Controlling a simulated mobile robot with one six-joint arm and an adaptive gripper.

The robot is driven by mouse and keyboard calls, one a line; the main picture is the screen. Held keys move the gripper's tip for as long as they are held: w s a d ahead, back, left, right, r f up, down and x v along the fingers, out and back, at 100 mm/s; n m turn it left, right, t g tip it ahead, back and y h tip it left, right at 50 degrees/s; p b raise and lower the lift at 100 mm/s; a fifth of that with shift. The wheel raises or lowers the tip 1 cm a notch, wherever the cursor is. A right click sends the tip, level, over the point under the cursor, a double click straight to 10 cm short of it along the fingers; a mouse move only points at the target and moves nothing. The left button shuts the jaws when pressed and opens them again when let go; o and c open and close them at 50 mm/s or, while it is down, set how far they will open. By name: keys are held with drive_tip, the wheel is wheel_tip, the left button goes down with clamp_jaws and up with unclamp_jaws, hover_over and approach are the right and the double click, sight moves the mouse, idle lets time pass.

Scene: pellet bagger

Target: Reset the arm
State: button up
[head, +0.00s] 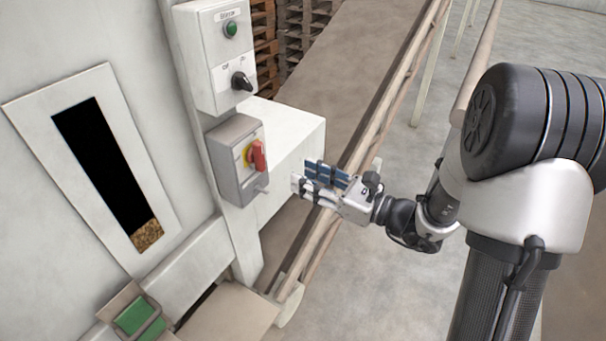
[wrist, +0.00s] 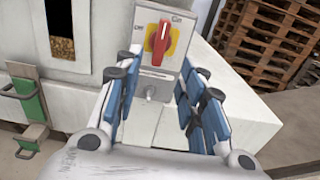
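My arm reaches in from the right in the head view. My gripper (head: 312,184) points left toward the grey switch box with the red rotary handle (head: 257,155) on a yellow plate, with a gap seeming to lie between them. In the wrist view my gripper (wrist: 152,105) has its blue-padded fingers spread apart, with nothing between them. The red handle (wrist: 159,40) stands upright beyond the fingertips, and the small grey knob below it (wrist: 150,93) shows between the fingers.
A white control box (head: 219,55) with a green button (head: 230,29) and black selector (head: 241,81) is above. A sight window with pellets (head: 147,236) is at left, a green-padded clamp (head: 138,315) below. A conveyor (head: 350,60) runs behind; pallets (wrist: 270,40) stand beyond. Open floor lies right.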

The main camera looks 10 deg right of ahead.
idle(0.3)
drive_tip(key=s+a+n+g+b, duration=0.3)
drive_tip(key=s+a+n+g, duration=0.45)
drive_tip(key=s, duration=0.25)
drive_tip(key=s+f+n+g+h+b, duration=0.3)
drive_tip(key=s+f+n+h, duration=0.2)
drive_tip(key=s+n, duration=0.55)
drive_tip(key=s+d+f+n+t+h+b, duration=0.1)
drive_tip(key=s+d+n+t+h+b, duration=0.1)
drive_tip(key=d, duration=0.5)
drive_tip(key=s+d+f+n+t+h+b, duration=0.1)
drive_tip(key=s+d+n+t+h+b, duration=0.1)
drive_tip(key=d+n+h, duration=0.3)
drive_tip(key=s+d+h, duration=0.1)
drive_tip(key=d+h, duration=0.1)
drive_tip(key=shift+s+d+n+b, duration=0.3)
drive_tip(key=shift+s+d+n, duration=0.05)
drive_tip(key=shift+s+n, duration=0.05)
drive_tip(key=shift+a+f, duration=0.1)
drive_tip(key=shift+a, duration=0.05)
